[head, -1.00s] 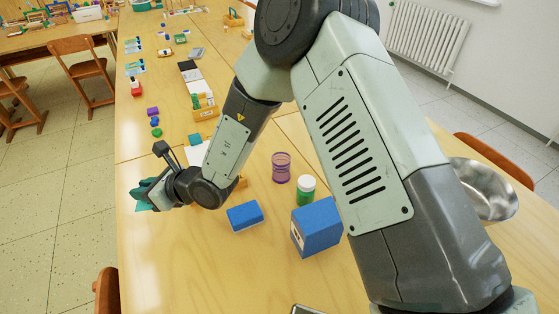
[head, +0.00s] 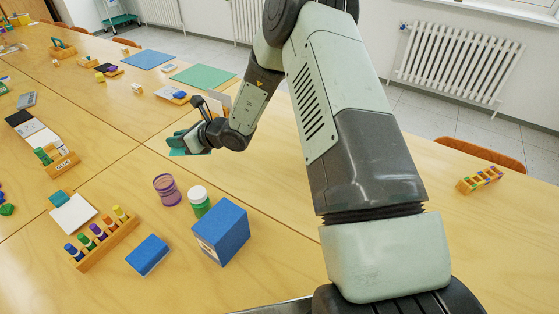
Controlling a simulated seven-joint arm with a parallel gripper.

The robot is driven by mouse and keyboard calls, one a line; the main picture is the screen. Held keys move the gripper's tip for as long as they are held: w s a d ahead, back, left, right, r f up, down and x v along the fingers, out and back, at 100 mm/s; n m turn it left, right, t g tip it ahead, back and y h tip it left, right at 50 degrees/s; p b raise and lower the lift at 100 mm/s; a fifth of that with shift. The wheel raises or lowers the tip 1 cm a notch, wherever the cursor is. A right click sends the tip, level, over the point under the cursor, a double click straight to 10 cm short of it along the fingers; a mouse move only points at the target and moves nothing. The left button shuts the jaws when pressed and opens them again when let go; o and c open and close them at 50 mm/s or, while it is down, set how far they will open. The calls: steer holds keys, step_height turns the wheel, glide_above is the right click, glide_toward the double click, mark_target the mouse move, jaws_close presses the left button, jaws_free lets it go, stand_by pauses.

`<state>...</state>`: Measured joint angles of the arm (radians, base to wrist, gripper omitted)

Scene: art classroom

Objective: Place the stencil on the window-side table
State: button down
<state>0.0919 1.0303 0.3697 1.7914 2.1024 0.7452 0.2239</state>
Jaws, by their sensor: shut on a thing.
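My gripper (head: 180,143) is left of centre in the head view, above the tables, at the end of my outstretched arm. It is shut on a flat teal piece (head: 192,152), which looks like the stencil. Only a thin edge of the piece shows, and the jaws and wrist hide most of it. The window-side table (head: 430,225) is the pale wooden surface on the right, nearest the radiators. The held piece appears over the tabletop near a seam between tables. Its height above the wood is hard to tell.
A blue box (head: 221,232), a green jar with white lid (head: 199,200), a purple cup (head: 167,190) and a rack of bottles (head: 105,238) stand at front left. A small block rack (head: 480,180) is far right. Blue (head: 147,60) and green mats (head: 204,76) lie behind. Bare wood lies right of my arm.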

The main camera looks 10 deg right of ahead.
mark_target(253, 161)
steer(key=w+d+m+t+h, duration=0.1)
steer(key=w+d+m, duration=0.15)
steer(key=d, duration=0.75)
steer(key=w+d+m+t+h, duration=0.15)
steer(key=w+d, duration=0.25)
steer(key=d, duration=0.6)
steer(key=shift+n, duration=0.4)
steer(key=shift+s+f, duration=0.2)
steer(key=shift+f, duration=7.4)
steer(key=c, duration=1)
jaws_free()
steer(key=shift+f, duration=0.1)
steer(key=v, duration=1.2)
steer(key=shift+s+a, duration=0.1)
steer(key=shift+a, duration=0.05)
